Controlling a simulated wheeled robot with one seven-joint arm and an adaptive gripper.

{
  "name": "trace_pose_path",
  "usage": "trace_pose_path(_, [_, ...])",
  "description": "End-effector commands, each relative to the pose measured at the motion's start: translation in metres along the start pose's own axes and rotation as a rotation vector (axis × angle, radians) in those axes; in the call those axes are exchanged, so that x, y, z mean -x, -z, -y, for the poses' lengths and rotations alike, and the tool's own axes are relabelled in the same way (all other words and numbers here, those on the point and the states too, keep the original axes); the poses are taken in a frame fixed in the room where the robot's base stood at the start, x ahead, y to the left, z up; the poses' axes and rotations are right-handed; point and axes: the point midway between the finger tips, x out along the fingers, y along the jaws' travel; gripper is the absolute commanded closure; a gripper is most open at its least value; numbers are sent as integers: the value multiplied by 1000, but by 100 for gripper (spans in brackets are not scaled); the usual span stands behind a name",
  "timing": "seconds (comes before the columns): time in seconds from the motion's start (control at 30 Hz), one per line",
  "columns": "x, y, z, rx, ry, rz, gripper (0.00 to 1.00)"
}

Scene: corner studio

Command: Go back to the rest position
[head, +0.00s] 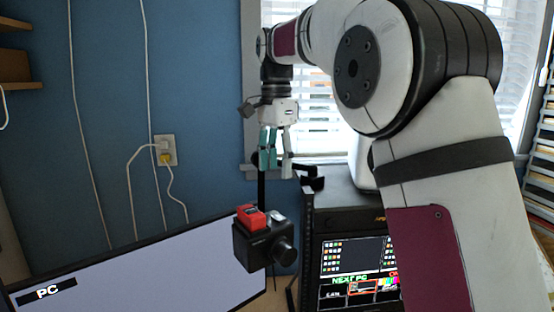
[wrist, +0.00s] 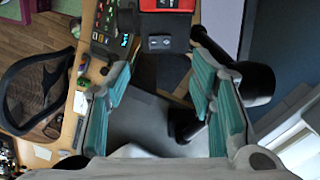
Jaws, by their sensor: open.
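My gripper (head: 275,163) hangs pointing down in front of the wall and window in the head view. Its teal-padded fingers are apart in the wrist view (wrist: 162,75), with nothing held between them. A black camera-like device (head: 262,246) stands below it, with a red box (head: 250,217) on top. In the wrist view the red box (wrist: 167,5) is at the top edge, beyond the fingertips. My gripper is apart from both.
A large white screen marked PC (head: 150,270) fills the lower left. A lit monitor (head: 355,265) stands behind my arm. A window with blinds (head: 310,100) and a wall outlet (head: 165,150) are behind. The wrist view shows a mesh chair (wrist: 35,90) beside the wooden desk.

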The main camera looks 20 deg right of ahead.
Motion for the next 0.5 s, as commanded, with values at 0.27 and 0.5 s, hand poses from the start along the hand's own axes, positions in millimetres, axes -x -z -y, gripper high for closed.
trace_pose_path(0.27, [9,0,0,0,0,0,50])
trace_pose_path(0.5, [10,-1,-2,8,3,0,50])
